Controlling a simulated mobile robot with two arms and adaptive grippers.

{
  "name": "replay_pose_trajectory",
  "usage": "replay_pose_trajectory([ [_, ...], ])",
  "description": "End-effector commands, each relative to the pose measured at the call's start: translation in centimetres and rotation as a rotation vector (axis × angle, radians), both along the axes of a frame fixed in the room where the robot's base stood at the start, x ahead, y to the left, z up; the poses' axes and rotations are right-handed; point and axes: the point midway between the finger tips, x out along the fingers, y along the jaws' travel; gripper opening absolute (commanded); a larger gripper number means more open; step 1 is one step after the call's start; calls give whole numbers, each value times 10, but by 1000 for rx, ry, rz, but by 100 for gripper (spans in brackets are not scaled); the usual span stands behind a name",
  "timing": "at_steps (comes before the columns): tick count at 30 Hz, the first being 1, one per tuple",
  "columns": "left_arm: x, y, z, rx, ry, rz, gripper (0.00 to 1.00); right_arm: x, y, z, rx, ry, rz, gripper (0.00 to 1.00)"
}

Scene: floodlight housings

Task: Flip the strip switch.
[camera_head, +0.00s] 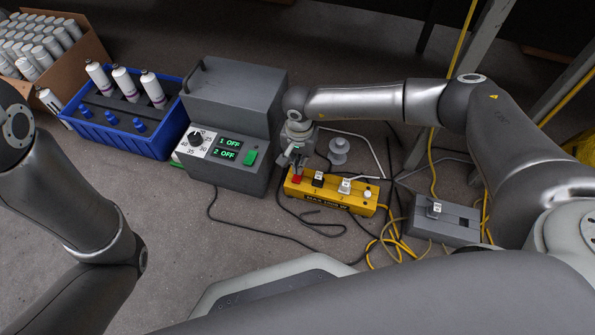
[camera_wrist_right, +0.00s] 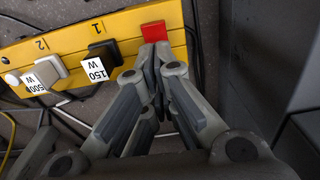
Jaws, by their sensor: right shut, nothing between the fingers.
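The yellow power strip (camera_head: 330,195) lies on the floor right of the grey control box. Its red switch (camera_head: 297,179) is at its left end; in the right wrist view the red switch (camera_wrist_right: 154,31) is at the strip's right end. My right gripper (camera_head: 297,168) is shut and empty. Its fingertips (camera_wrist_right: 154,50) are right at the red switch and cover its lower part; I cannot tell whether they touch it. A black plug marked 150 W (camera_wrist_right: 104,53) and a whitish plug marked 500 W (camera_wrist_right: 47,70) sit in sockets 1 and 2. My left gripper is out of view.
The grey control box (camera_head: 232,100) shows "1 OFF" and "2 OFF" beside a dial. A blue crate (camera_head: 110,138) with white bottles stands left of it. A smaller grey box (camera_head: 445,222) and loose cables lie to the right. Floor in front is mostly clear.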

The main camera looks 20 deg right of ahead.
Motion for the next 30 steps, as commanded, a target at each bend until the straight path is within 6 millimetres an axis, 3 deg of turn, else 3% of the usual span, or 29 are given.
replay_pose_trajectory([
  [15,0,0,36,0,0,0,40,0,0,44,0,0,-1,0],
  [30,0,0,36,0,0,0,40,0,0,44,0,0,0,0],
])
